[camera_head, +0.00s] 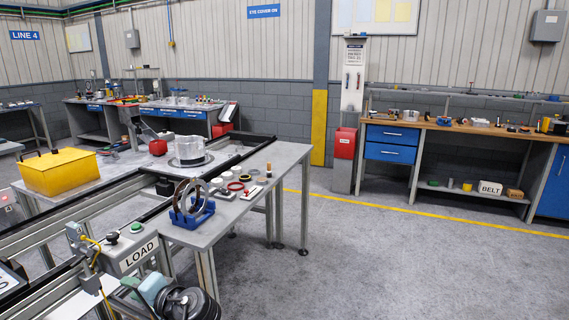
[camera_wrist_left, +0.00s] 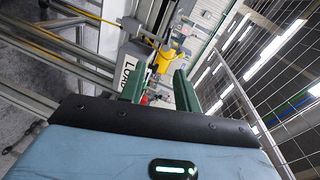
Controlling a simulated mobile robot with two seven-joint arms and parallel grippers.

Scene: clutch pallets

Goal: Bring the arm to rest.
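My left arm shows at the bottom of the head view, with its dark round joint (camera_head: 190,303) and light blue wrist housing. My left gripper (camera_head: 130,284) is beside the LOAD station, seen small and partly hidden by the wrist. In the left wrist view, the two green fingers of the gripper (camera_wrist_left: 158,82) stand apart with nothing held between them. They point toward the LOAD sign (camera_wrist_left: 126,64), which also shows in the head view (camera_head: 139,255). The view is tilted. My right arm and gripper are not in view.
A conveyor frame (camera_head: 60,218) runs beside a grey table (camera_head: 245,201). The table bears a blue stand (camera_head: 192,216) with rings. A yellow box (camera_head: 60,171) and a silver round housing (camera_head: 189,149) stand farther back. The floor at right (camera_head: 400,260) is clear.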

